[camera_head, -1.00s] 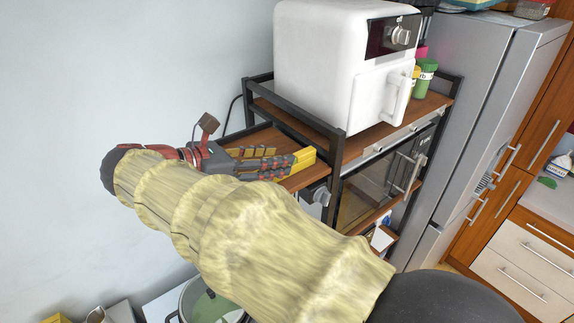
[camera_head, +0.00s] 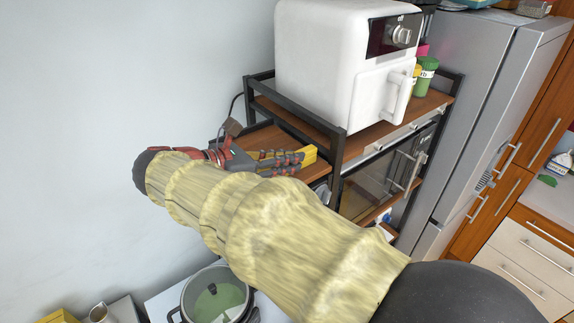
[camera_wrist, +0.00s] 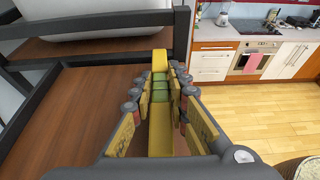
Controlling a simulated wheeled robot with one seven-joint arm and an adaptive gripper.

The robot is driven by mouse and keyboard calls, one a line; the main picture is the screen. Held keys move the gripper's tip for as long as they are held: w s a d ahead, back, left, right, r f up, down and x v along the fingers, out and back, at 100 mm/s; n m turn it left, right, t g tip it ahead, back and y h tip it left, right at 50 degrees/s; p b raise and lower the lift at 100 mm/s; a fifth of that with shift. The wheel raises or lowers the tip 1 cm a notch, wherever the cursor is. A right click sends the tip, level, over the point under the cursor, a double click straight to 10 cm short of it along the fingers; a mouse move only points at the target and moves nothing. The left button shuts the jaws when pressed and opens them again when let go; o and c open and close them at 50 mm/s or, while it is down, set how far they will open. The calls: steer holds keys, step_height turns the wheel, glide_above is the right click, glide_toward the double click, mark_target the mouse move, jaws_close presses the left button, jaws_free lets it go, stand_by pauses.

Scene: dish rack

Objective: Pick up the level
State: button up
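The level, a yellow bar with green parts in its middle, lies lengthwise between the fingers of my gripper in the wrist view (camera_wrist: 160,143). Its yellow end shows past the fingertips in the head view (camera_head: 310,154). My gripper (camera_wrist: 166,80) has one finger on each side of the level. The fingers converge toward their tips, which are close to its sides. There is a gap beside the bar nearer the palm. Whether the tips press on it cannot be told. The brown shelf (camera_wrist: 80,110) lies under the level, and the fingers hide part of the level.
A black frame (camera_head: 250,95) bounds the shelf, with an upright post (camera_wrist: 182,30) just beyond the level. A white appliance (camera_head: 320,70) stands on the upper board. A pot (camera_head: 215,300) stands below my arm. Open floor (camera_wrist: 265,110) lies to the right in the wrist view.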

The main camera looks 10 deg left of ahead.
jaws_close()
steer(key=shift+r, duration=0.15)
